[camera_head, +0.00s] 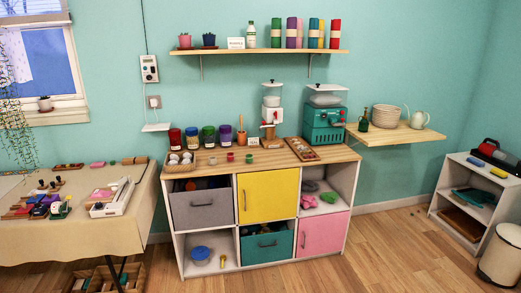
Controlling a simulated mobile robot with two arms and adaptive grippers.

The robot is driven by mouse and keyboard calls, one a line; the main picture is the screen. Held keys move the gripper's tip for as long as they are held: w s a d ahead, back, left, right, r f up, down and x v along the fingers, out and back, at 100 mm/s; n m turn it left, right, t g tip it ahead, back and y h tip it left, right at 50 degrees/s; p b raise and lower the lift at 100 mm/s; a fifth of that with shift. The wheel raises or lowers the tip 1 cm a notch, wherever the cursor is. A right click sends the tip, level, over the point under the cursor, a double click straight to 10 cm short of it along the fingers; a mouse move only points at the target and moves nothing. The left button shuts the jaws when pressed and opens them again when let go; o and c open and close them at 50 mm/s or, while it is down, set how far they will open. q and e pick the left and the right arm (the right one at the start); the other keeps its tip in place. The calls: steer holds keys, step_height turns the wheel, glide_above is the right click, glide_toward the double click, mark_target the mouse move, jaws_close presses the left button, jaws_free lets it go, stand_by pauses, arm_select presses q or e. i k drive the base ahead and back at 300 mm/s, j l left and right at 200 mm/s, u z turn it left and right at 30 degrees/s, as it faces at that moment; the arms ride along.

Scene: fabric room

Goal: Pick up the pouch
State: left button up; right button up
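I cannot tell for certain which thing is the pouch. Neither of my grippers shows in this view.
A cloth-covered table (75,238) is at left. The white shelf (445,200) and a round bin (501,257) are at right. The wooden floor (392,257) between is clear.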

mark_target(213, 161)
steer(key=i+l, duration=0.1)
steer(key=i, duration=2.3)
steer(key=j+u, duration=0.05)
steer(key=j, duration=0.05)
